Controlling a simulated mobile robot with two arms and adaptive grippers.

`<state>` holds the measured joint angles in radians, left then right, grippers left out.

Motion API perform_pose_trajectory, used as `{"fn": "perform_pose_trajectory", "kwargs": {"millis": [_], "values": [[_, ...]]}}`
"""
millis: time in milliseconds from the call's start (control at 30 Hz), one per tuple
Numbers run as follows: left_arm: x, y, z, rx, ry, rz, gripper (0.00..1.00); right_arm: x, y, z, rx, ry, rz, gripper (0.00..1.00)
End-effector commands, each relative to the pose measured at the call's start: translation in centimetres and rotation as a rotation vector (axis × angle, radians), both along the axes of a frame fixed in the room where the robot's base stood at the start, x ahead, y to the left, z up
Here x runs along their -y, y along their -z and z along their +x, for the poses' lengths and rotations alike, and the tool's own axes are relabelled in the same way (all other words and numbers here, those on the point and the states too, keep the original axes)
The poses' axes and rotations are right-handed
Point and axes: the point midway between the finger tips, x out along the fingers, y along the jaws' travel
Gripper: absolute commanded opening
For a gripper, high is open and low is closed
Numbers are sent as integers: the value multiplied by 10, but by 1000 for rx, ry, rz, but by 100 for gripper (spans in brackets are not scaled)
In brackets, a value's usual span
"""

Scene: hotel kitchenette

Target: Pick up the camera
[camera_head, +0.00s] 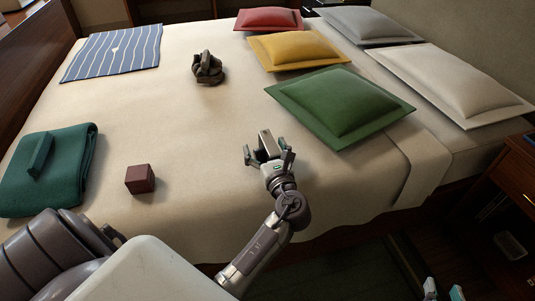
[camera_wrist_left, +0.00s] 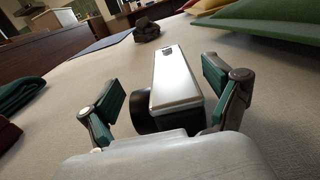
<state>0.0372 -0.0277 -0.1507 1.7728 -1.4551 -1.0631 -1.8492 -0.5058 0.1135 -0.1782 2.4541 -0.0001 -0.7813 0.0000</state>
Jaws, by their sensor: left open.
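The camera (camera_wrist_left: 176,78) has a flat silver-white top face and a dark round lens part on its left side in the left wrist view. In the head view the camera (camera_head: 265,139) stands on the bed, partly hidden by my left gripper. My left gripper (camera_head: 268,152) is open, with one teal-padded finger on each side of the camera. In the left wrist view the gripper (camera_wrist_left: 162,98) has visible gaps between its fingers and the camera. My right gripper (camera_head: 443,290) shows only its teal fingertips, apart and empty, at the bottom right edge.
The bed (camera_head: 200,130) holds a dark crumpled item (camera_head: 207,68), a brown cube (camera_head: 140,179), a folded green cloth (camera_head: 50,170) and a striped cloth (camera_head: 112,50). A green pillow (camera_head: 340,103) lies right of the camera. A wooden nightstand (camera_head: 512,175) stands at the right.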

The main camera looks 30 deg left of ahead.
Motion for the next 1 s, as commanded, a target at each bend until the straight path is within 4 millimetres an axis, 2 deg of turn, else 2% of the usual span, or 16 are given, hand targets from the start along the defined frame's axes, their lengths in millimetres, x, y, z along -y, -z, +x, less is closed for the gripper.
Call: {"fn": "perform_pose_trajectory", "kwargs": {"millis": [200,233,600,700,1000], "values": [[0,0,1,0,0,0,90,0,-1,1,6,0,1,40],[0,0,1,0,0,0,86,0,-1,1,6,0,1,40],[0,0,0,0,0,0,25,0,-1,0,4,0,1,40],[0,-1,0,2,0,1,12,0,-1,0,4,0,1,40],[0,-3,0,2,0,1,12,0,0,0,-6,-1,-1,40]]}}
